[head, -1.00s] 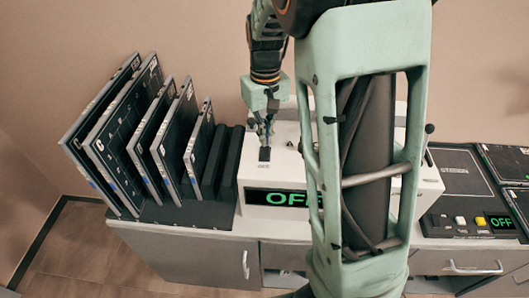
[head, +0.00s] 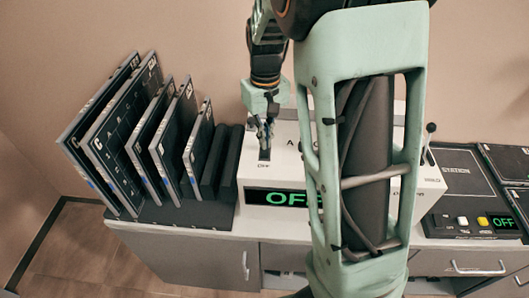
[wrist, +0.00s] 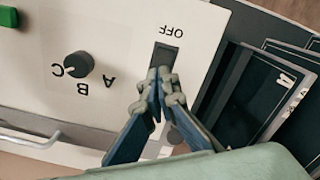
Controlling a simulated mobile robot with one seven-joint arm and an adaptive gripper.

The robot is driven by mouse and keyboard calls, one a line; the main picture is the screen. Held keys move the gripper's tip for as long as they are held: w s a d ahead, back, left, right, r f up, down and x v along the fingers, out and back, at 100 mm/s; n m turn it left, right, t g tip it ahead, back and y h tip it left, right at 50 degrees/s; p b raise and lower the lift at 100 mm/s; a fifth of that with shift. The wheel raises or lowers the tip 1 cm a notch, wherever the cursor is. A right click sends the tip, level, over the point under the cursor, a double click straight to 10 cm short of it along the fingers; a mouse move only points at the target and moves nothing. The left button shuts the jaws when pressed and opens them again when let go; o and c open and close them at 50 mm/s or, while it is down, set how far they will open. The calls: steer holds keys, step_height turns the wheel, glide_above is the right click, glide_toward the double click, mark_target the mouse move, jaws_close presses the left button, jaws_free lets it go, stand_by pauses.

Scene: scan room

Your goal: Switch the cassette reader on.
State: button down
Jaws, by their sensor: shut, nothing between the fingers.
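The cassette reader (head: 281,172) is a white box on the counter, partly hidden behind my arm in the head view. Its front display (head: 275,198) reads OFF in green. A dark rocker switch (wrist: 166,57) sits on its top panel beside the printed word OFF in the wrist view. My gripper (head: 266,145) is shut and empty, pointing down at the switch. In the wrist view its fingertips (wrist: 160,76) overlap the near end of the switch; I cannot tell whether they touch it.
A black knob (wrist: 78,64) with letters A, B and C and a green button (wrist: 8,17) are on the same panel. Cassettes (head: 128,135) stand in a rack (head: 186,214) at left. A station (head: 463,185) with an OFF display (head: 503,222) stands at right.

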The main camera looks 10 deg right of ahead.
steer(key=shift+f+b, duration=0.3)
steer(key=shift+f, duration=0.2)
steer(key=shift+r, duration=0.15)
step_height(320, 180, up, 7)
steer(key=p, duration=0.5)
stand_by(0.4)
